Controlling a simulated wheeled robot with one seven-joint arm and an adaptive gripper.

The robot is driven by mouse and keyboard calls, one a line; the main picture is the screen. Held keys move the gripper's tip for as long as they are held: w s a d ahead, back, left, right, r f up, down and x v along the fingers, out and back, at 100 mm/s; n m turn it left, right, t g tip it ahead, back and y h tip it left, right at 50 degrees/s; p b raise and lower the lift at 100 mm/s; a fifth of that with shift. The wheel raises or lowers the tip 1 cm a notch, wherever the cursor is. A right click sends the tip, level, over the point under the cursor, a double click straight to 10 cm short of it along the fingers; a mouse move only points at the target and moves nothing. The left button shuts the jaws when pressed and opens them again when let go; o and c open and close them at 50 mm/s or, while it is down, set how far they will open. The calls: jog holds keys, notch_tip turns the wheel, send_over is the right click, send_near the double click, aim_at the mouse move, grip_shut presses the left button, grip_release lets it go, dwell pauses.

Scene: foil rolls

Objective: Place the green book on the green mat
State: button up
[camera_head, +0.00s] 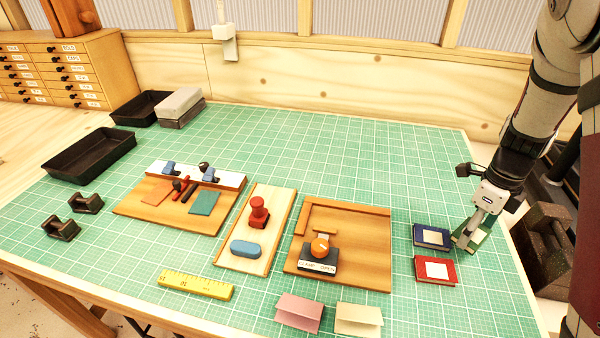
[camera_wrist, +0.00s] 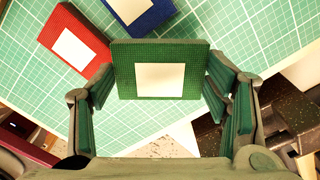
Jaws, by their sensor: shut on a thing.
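The green book (camera_wrist: 120,72) has a cream label on its cover and sits between the two fingers of my gripper (camera_wrist: 160,85) in the wrist view. My gripper is shut on it. In the head view my gripper (camera_head: 468,238) is at the right edge of the table, and the green book (camera_head: 485,237) shows partly behind the fingers. I cannot tell whether the book touches the mat below. The green mat (camera_head: 310,135) is a gridded sheet that covers most of the table.
A blue book (camera_head: 419,240) and a red book (camera_head: 422,277) lie just left of my gripper. A wooden board with an orange-knobbed clamp (camera_head: 375,250) is further left. Folded cards (camera_head: 358,318) lie at the front. The mat's back right is clear.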

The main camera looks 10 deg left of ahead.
jog(key=m, duration=0.2)
jog(key=d+m, duration=0.1)
jog(key=m, duration=0.1)
jog(key=s+m, duration=0.1)
jog(key=m, duration=0.1)
jog(key=shift+s+d+b, duration=0.1)
jog(key=shift+d+b, duration=0.05)
jog(key=shift+b, duration=0.25)
jog(key=m, duration=0.3)
jog(key=shift+s+d+r+m, duration=0.1)
jog(key=shift+s+d+m, duration=0.25)
jog(key=shift+s+m, duration=0.05)
send_over(424, 212)
jog(key=shift+s+d+f, duration=0.2)
jog(key=shift+s+f, duration=0.05)
jog(key=shift+f, duration=0.5)
jog(key=shift+w+a+f+p, duration=0.1)
jog(key=shift+w+f+p, duration=0.05)
jog(key=shift+f, duration=0.75)
jog(key=shift+w+a+f+p, duration=0.1)
jog(key=shift+f+p, duration=0.05)
jog(key=shift+f, duration=0.7)
jog(key=shift+f, duration=0.1)
jog(key=o, duration=1.2)
